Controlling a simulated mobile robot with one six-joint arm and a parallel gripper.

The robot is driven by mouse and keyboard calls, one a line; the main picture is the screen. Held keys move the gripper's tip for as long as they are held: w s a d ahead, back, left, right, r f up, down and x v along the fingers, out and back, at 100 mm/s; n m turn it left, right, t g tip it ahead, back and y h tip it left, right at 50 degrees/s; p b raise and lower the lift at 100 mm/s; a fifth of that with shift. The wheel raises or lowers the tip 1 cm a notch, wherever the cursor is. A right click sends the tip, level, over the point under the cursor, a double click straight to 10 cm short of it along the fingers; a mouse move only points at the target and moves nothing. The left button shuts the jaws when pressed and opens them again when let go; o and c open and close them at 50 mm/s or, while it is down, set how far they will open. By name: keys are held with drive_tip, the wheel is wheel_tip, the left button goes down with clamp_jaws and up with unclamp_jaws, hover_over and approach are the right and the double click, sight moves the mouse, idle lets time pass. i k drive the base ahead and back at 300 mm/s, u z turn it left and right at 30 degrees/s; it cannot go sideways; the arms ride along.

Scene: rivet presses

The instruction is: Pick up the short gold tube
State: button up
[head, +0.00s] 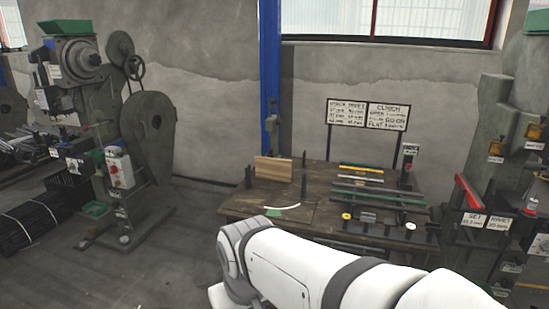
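A wooden worktable (240,207) stands against the back wall. A long thin yellow bar (361,168) lies at the back of its right half. A pale silver bar (361,180) and several dark bars (378,195) lie in front of it. A small yellow round piece (347,216) sits near the front edge, left of a short grey cylinder (368,217). I cannot tell which piece, if any, is the short gold tube. My white arm crosses the lower right, in front of the table. My gripper does not show.
A wooden block (273,169) and a curved white strip (282,209) are on the table's left half. A green press (108,130) stands left, another machine (505,170) right.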

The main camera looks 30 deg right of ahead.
sight(359, 172)
drive_tip(key=z, duration=0.6)
drive_tip(key=i, duration=1.6)
drive_tip(key=z, duration=0.9)
drive_tip(key=k, duration=0.65)
drive_tip(key=z, duration=0.25)
drive_tip(key=i, duration=0.75)
drive_tip(key=u, duration=0.15)
